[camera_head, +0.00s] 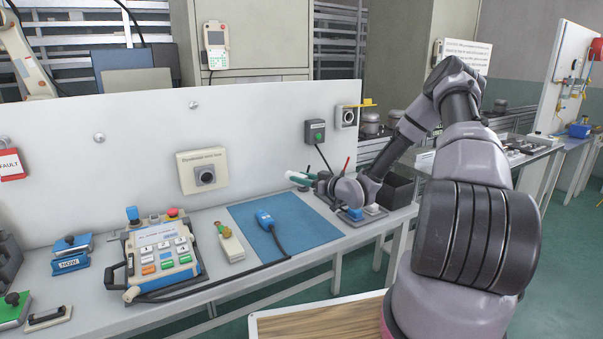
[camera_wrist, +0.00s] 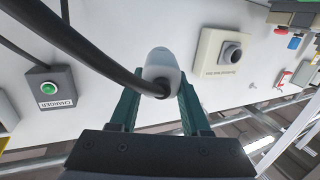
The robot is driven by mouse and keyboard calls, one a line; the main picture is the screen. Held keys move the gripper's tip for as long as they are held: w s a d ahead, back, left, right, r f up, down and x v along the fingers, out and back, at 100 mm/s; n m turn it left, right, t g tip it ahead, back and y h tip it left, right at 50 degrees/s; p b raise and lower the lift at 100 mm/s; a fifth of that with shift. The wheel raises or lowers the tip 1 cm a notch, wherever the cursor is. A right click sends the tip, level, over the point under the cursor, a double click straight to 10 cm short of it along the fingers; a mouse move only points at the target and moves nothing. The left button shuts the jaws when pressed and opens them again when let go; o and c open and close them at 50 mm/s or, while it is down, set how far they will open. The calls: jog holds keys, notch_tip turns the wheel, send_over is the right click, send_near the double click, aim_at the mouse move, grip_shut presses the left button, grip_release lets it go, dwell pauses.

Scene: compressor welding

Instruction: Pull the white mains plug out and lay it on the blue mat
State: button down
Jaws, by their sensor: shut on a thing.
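My gripper (camera_wrist: 160,100) is shut on the white mains plug (camera_wrist: 161,64), with one teal finger on each side. A thick black cable runs from the plug toward the upper left in the wrist view. The plug's front end faces away from the camera, so its pins are hidden. In the head view my gripper (camera_head: 300,180) is low in front of the white panel, at the far right end of the blue mat (camera_head: 240,222). The beige wall socket (camera_head: 204,175) stands apart from it to the left, and nothing shows in its round opening.
A blue connector (camera_head: 264,220) with a black cable lies on the mat. A small beige box (camera_head: 230,242) and a control pendant (camera_head: 160,252) stand left of it. The charger box (camera_head: 315,131) is on the panel above. Bare mat shows around the connector.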

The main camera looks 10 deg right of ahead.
dwell(0.3)
jog(key=shift+f, duration=3)
jog(key=shift+c, duration=1.4)
grip_release()
jog(key=shift+f, duration=0.1)
jog(key=shift+s, duration=0.1)
jog(key=v, duration=1)
jog(key=shift+s+d, duration=0.2)
